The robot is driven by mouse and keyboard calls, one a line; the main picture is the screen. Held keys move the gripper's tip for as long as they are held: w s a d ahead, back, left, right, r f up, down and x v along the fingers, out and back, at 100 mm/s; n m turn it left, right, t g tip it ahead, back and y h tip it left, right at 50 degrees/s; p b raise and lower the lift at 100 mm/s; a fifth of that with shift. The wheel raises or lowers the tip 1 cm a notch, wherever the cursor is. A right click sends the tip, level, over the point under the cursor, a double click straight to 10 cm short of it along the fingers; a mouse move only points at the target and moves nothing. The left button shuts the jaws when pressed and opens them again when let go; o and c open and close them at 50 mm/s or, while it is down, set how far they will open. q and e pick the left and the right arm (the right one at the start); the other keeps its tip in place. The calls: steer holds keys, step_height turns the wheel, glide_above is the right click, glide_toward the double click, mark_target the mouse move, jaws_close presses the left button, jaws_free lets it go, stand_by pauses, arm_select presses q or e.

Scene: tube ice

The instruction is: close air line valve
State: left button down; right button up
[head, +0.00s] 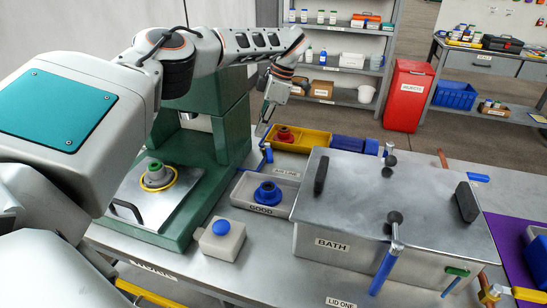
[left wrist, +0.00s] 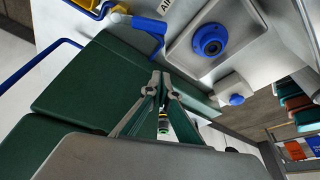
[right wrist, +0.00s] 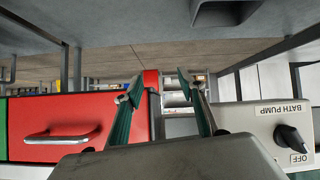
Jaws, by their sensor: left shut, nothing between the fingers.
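The air line valve is a blue lever (head: 267,153) by the AIR LINE label, at the back of the bench between the green press and the yellow bin. In the left wrist view the blue lever (left wrist: 145,25) lies at the upper left, beside a partly cut-off AIR label, with a blue pipe running left. My left gripper (head: 262,130) is shut and empty, just above the valve in the head view; I cannot tell whether it touches. In the left wrist view its fingertips (left wrist: 161,78) are over the green press, below the lever. My right gripper (right wrist: 153,82) is open and empty.
The green press (head: 232,125) stands left of the valve. A GOOD tray (head: 285,208) with a blue part, a blue button box (head: 221,240) and the lidded BATH (head: 345,225) are in front and right. The right wrist view shows a red cabinet (right wrist: 75,130) and BATH PUMP switch (right wrist: 290,138).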

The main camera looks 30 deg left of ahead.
mark_target(269, 152)
arm_select(q)
steer(key=x, duration=1)
steer(key=shift+f+b, duration=0.2)
steer(key=shift+b, duration=0.15)
steer(key=shift+w+d+f+b, duration=0.2)
steer(key=shift+w+d+b, duration=0.2)
steer(key=shift+w+d, duration=0.75)
steer(key=shift+d, duration=0.35)
steer(key=shift+w+r, duration=0.1)
steer(key=shift+w, duration=0.05)
steer(key=shift+d, duration=0.1)
arm_select(e)
steer(key=shift+w+d+f, duration=0.15)
steer(key=shift+d+f, duration=0.1)
steer(key=shift+f, duration=0.45)
steer(key=shift+f, duration=0.1)
